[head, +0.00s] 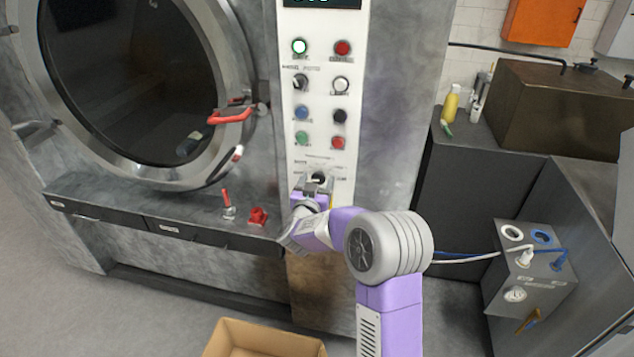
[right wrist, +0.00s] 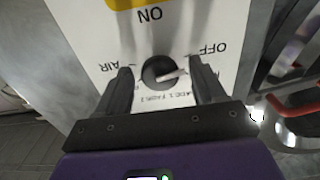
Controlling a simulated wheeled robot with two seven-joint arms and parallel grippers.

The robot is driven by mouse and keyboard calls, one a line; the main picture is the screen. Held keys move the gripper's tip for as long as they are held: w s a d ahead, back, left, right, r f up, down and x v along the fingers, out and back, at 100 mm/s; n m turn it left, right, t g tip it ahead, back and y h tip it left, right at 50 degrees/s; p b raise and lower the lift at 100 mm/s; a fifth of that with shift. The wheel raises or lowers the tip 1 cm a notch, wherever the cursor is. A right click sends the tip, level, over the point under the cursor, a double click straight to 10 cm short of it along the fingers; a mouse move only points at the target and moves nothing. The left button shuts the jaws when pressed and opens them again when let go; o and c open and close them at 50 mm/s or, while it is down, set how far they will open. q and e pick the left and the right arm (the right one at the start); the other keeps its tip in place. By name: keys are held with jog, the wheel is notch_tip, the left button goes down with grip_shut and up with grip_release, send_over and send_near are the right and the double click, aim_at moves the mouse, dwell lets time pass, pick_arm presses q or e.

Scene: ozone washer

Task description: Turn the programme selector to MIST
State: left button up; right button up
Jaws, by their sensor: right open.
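A dark round selector knob (right wrist: 160,71) with a pale pointer sits on the white control panel (right wrist: 95,35). The panel is upside down in the right wrist view. The pointer lies toward the right of that picture. My right gripper (right wrist: 161,68) is open, with one finger on each side of the knob. I cannot tell whether the fingers touch it. In the head view the right gripper (head: 317,187) is at the panel's low knob (head: 318,176). My left gripper is not in view.
Two more knobs (head: 341,84) and several coloured buttons (head: 302,112) are higher on the panel. Left is a round door (head: 232,75) with a red handle (head: 230,117). A red part (head: 258,217) sits on the ledge. A cardboard box (head: 262,335) stands below.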

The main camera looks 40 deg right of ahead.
jog(key=c, duration=1)
jog(key=m+b, duration=0.3)
jog(key=b, duration=0.1)
jog(key=shift+f+m, duration=0.2)
jog(key=shift+m, duration=0.2)
jog(key=shift+c, duration=0.2)
jog(key=shift+r+m+b, duration=0.15)
jog(key=shift+m+b, duration=1.85)
jog(key=shift+b, duration=0.05)
jog(key=o, duration=1)
jog(key=shift+o, duration=0.2)
jog(key=v, duration=0.7)
jog(key=shift+s+a, duration=0.2)
jog(key=shift+a, duration=0.05)
